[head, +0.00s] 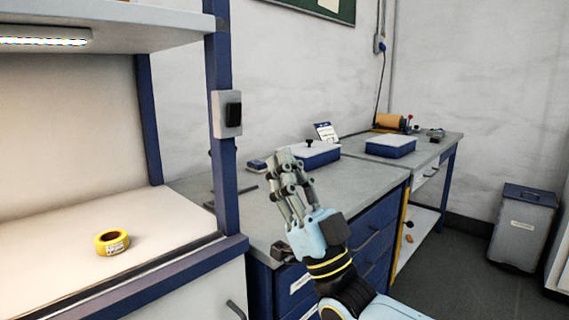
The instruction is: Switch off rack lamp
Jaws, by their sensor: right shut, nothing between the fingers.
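The rack lamp (45,36) is a bright strip under the rack's upper shelf at the top left, and it is lit. A switch box (222,115) with a dark rocker on its face is fixed to the blue rack post (219,60). My right gripper (287,160) is shut and empty, with its fingers pointing up. In the picture it is to the right of and below the switch, apart from it. My left gripper is out of view.
A yellow tape roll (112,242) lies on the lit rack surface (50,255). Behind my right gripper, a grey bench (240,218) bears blue lidded boxes (318,153). A grey bin (522,228) stands at the right. The air between gripper and switch looks clear.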

